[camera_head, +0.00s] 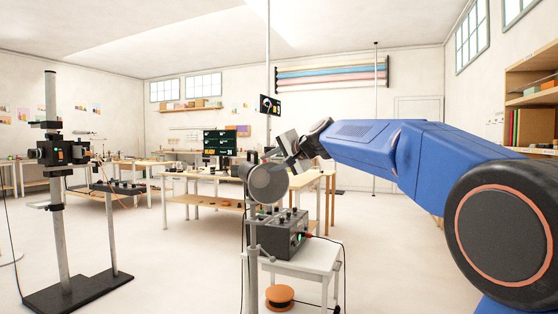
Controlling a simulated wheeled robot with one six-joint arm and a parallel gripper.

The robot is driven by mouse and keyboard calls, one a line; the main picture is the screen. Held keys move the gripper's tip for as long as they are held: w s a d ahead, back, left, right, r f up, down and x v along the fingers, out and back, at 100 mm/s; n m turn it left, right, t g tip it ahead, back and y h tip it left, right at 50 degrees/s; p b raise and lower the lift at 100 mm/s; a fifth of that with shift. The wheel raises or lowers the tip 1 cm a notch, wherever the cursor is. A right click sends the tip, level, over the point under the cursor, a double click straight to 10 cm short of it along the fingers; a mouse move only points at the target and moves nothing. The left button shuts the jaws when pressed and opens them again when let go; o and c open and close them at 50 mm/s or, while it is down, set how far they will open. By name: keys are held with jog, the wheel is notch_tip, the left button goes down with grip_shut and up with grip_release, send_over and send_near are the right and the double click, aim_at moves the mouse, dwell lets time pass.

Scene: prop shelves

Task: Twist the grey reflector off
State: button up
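The grey reflector (269,184) is a round, dish-like piece at the middle of the view, on a lamp head held up by a thin stand (252,230). My gripper (277,158) comes in from the right at the end of my blue arm, just above and to the right of the reflector. Its light grey parts overlap the upper right of the lamp head in the picture. I cannot tell whether the fingers touch it, or how wide apart they are.
A dark control box (284,234) with a green light sits on a white stool (300,262) just below the reflector. Cables hang there. A camera stand (58,190) is at left. Worktables (200,198) stand behind.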

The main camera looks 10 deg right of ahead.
jog(key=shift+x, duration=1.05)
jog(key=shift+c, duration=0.3)
grip_shut()
